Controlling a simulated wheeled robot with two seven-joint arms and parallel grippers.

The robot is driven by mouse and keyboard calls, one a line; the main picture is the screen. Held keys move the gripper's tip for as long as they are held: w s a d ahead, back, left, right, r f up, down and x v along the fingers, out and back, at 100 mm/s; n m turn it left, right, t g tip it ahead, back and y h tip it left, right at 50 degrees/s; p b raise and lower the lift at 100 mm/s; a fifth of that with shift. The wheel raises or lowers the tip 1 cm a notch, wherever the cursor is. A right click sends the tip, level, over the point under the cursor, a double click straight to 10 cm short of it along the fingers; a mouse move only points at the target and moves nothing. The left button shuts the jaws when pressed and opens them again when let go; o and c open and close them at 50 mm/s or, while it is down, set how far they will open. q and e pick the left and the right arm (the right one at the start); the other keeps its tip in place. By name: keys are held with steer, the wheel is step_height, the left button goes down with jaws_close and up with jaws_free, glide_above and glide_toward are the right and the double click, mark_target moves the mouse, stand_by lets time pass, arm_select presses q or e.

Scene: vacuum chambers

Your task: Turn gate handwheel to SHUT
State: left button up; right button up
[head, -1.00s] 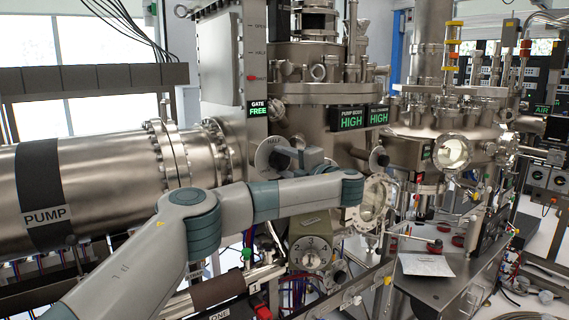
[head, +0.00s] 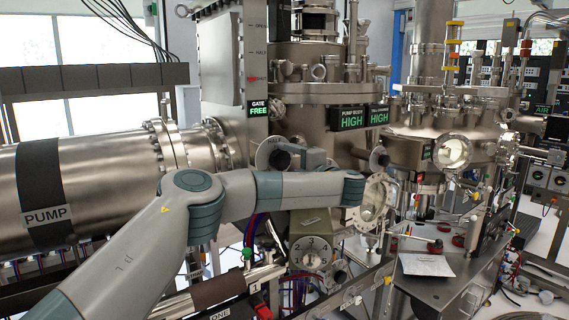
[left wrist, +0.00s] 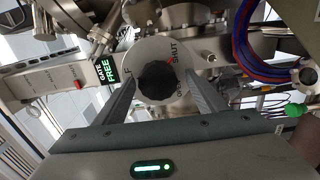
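The gate handwheel, a dark round knob (left wrist: 158,82) in front of a pale dial plate (left wrist: 185,52), sits in the middle of the left wrist view. SHUT and OPEN are printed on the plate. In the head view the knob (head: 280,159) shows beyond my left wrist. My left gripper (left wrist: 161,84) has its two fingers on either side of the knob, with a gap visible on each side. It is open. In the head view the left gripper (head: 298,158) faces the knob, its fingers mostly hidden. The right gripper is not in view.
A gate sign (head: 258,107) reads FREE, below a scale with a red marker (head: 252,78) at its low end. The PUMP cylinder (head: 100,180) is at left. A flanged window port (head: 375,200) stands close right of my forearm. Blue and red cables (left wrist: 265,45) hang nearby.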

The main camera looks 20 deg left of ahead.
arm_select(q)
steer(key=shift+s+d, duration=0.1)
steer(key=b+v, duration=0.9)
steer(key=v, duration=0.8)
